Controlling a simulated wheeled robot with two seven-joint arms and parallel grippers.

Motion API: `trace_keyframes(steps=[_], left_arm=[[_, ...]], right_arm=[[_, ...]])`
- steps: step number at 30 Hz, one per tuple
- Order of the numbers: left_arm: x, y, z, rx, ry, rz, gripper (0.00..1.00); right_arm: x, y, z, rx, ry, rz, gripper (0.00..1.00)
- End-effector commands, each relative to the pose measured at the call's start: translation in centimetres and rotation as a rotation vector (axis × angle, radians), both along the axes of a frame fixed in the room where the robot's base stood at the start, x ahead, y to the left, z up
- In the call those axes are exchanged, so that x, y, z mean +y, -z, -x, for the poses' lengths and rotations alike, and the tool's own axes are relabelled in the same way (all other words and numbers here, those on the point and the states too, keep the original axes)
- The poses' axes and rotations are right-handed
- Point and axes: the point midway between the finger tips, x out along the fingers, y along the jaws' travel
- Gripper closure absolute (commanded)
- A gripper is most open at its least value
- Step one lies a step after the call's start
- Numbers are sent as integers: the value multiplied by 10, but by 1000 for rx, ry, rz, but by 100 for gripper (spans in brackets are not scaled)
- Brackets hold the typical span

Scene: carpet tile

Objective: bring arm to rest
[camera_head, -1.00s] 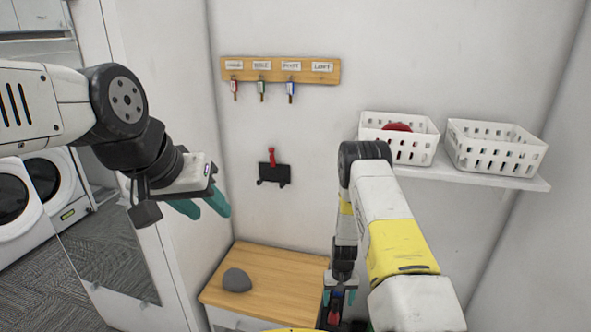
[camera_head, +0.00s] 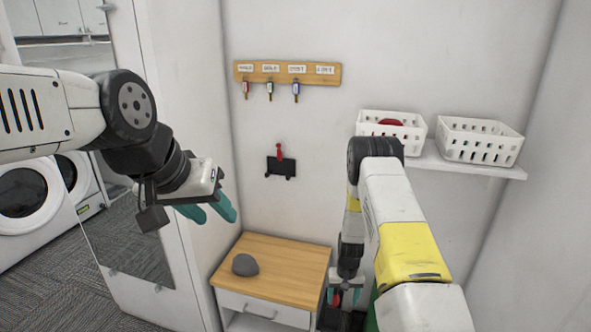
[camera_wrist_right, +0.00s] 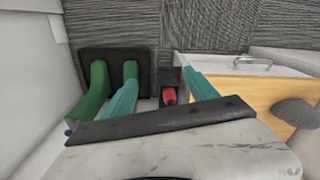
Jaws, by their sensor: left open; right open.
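My left gripper (camera_head: 212,208) hangs open and empty in front of the white wall panel, its teal fingers angled down to the right. My right arm reaches down past the shelf. My right gripper (camera_head: 345,297) points down beside the right side of the small wooden-topped cabinet (camera_head: 290,258). In the right wrist view its teal fingers (camera_wrist_right: 160,95) are spread apart. A red item (camera_wrist_right: 169,96) shows in the gap between them, lower down in a dark holder; I cannot tell that anything touches it.
Green boots (camera_wrist_right: 95,90) stand on a black tray (camera_wrist_right: 148,70). A grey stone-like lump (camera_head: 245,265) sits on the cabinet. White baskets (camera_head: 480,143) stand on a wall shelf (camera_head: 470,168). A key rack (camera_head: 330,82) and a black wall holder (camera_head: 281,168) hang on the wall.

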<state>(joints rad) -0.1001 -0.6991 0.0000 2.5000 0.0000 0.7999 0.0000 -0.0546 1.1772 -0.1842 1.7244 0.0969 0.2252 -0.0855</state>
Motion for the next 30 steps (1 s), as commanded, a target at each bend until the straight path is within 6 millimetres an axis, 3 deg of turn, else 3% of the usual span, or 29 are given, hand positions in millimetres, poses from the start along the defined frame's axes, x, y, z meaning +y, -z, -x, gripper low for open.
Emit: trace_keyframes(steps=[8, 14, 18, 23, 30], left_arm=[[0, 0, 0, -1, 0, 0, 58], [0, 0, 0, -1, 0, 0, 58], [0, 0, 0, -1, 0, 0, 58], [0, 0, 0, -1, 0, 0, 58], [0, 0, 0, -1, 0, 0, 58]], right_arm=[[3, -57, -16, -38, 10, -22, 33], [7, -123, -26, -82, 18, -48, 33], [10, -193, -26, -129, 22, -75, 33], [14, -282, -11, -190, 18, -110, 33], [19, -395, 40, -282, -1, -150, 33]])
